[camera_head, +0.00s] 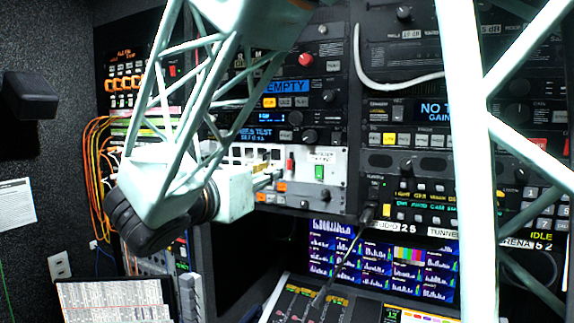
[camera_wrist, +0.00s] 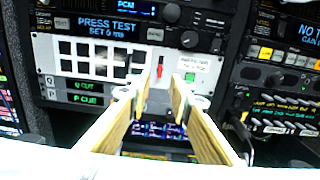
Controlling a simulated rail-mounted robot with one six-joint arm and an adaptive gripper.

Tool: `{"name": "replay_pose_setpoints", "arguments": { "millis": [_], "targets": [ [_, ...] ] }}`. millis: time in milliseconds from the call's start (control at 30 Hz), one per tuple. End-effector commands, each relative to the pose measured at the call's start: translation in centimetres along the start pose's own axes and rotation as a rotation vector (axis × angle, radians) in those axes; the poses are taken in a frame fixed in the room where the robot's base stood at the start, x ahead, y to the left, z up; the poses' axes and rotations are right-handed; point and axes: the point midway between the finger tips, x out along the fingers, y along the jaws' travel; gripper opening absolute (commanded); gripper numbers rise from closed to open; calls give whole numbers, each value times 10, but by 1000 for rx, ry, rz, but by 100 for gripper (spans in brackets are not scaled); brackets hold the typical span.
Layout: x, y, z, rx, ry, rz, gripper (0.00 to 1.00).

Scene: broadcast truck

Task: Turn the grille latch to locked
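A pale panel (camera_wrist: 115,90) in the rack carries a grille of dark square openings (camera_wrist: 85,55). A small upright red lever (camera_wrist: 159,71), probably the grille latch, sits right of the openings. It also shows in the head view (camera_head: 290,163), on the pale panel beside a green switch (camera_head: 319,172). My gripper (camera_wrist: 162,83) points at the panel, its two fingers apart with nothing between the tips. In the wrist view the red lever appears in the gap between them. In the head view my gripper (camera_head: 268,180) is left of and slightly below the lever. I cannot tell whether a finger touches the panel.
Rack units with knobs and buttons surround the panel, including a blue display (camera_head: 286,87) above. A monitor wall (camera_head: 385,262) sits below. A thin dark gooseneck (camera_head: 345,262) and a white cable (camera_head: 400,82) stand out to the right. Orange cables (camera_head: 93,165) hang at left.

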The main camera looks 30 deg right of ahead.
Motion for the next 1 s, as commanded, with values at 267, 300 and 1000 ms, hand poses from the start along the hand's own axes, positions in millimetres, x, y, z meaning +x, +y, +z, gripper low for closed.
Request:
{"name": "replay_pose_setpoints", "arguments": {
  "millis": [267, 300, 1000],
  "targets": [
    [21, -1, 0, 0, 0, -1, 19],
    [24, -1, 0, 0, 0, -2, 19],
    [79, -1, 0, 0, 0, -1, 19]
  ]
}}
